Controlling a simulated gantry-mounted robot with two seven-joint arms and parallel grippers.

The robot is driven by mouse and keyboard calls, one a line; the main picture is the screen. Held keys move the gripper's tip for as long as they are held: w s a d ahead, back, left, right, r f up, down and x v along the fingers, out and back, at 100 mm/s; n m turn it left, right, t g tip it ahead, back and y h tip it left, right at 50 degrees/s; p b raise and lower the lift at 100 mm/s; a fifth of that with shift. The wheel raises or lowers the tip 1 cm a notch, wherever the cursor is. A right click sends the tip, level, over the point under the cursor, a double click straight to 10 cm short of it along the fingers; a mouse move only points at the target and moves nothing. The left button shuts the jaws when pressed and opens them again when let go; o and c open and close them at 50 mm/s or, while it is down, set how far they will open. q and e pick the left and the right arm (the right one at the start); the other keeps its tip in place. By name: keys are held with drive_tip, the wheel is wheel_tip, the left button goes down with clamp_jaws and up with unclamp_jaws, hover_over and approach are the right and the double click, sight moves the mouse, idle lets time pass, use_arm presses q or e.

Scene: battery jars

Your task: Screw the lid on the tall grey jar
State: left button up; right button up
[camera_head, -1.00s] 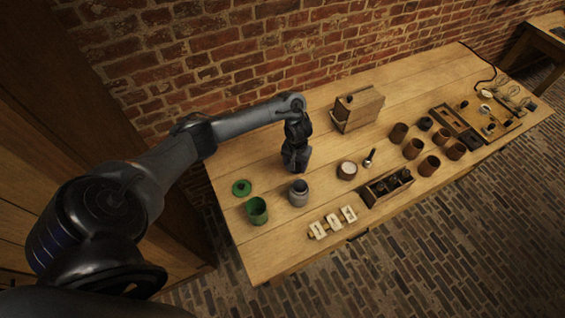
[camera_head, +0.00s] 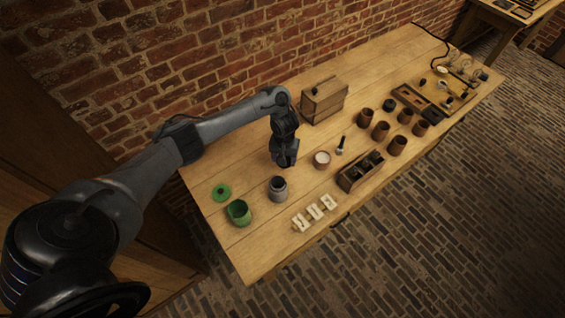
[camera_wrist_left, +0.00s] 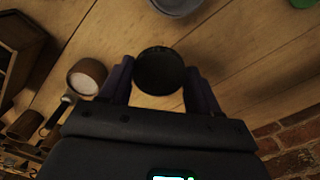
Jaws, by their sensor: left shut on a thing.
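The grey jar (camera_head: 278,190) stands upright and open-topped near the left end of the table. Its rim also shows at the top edge of the left wrist view (camera_wrist_left: 178,6). My left gripper (camera_head: 284,162) is above the table just behind the jar. In the left wrist view its fingers (camera_wrist_left: 160,82) are shut on a dark round lid (camera_wrist_left: 160,70), held apart from the jar. The lid is hard to make out in the head view. My right gripper is not in view.
A green jar (camera_head: 239,213) and green lid (camera_head: 221,192) are left of the grey jar. White labelled blocks (camera_head: 314,211) lie in front. A small pale-topped pot (camera_head: 322,160), wooden tray (camera_head: 361,171), wooden box (camera_head: 324,100) and several brown jars (camera_head: 381,131) are to the right.

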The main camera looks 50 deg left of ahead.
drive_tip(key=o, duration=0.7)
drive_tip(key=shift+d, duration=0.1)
